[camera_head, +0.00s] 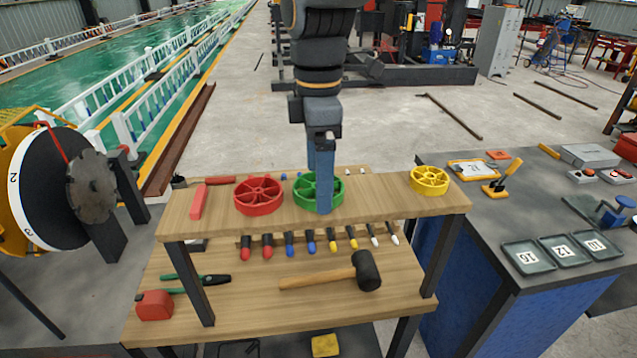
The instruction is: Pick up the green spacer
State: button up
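The green spacer (303,188) is a spoked wheel lying flat on the upper wooden shelf (385,202), between the red and yellow spacers. My gripper (320,195) points straight down at it from above. One blue finger stands in front of the spacer's middle and hides part of it. The other finger is mostly hidden behind the first, a little to the left. The fingertips are at about the spacer's height, but I cannot tell whether they touch it or how wide the gap between them is.
A red spacer (258,195) lies close on the left, and a yellow spacer (429,180) near the shelf's right end. A red block (199,202) lies at the left end. A mallet (367,271) and pliers (215,279) lie on the lower shelf.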

jog(key=shift+f, duration=0.35)
jog(key=shift+c, duration=0.4)
jog(key=c, duration=1.2)
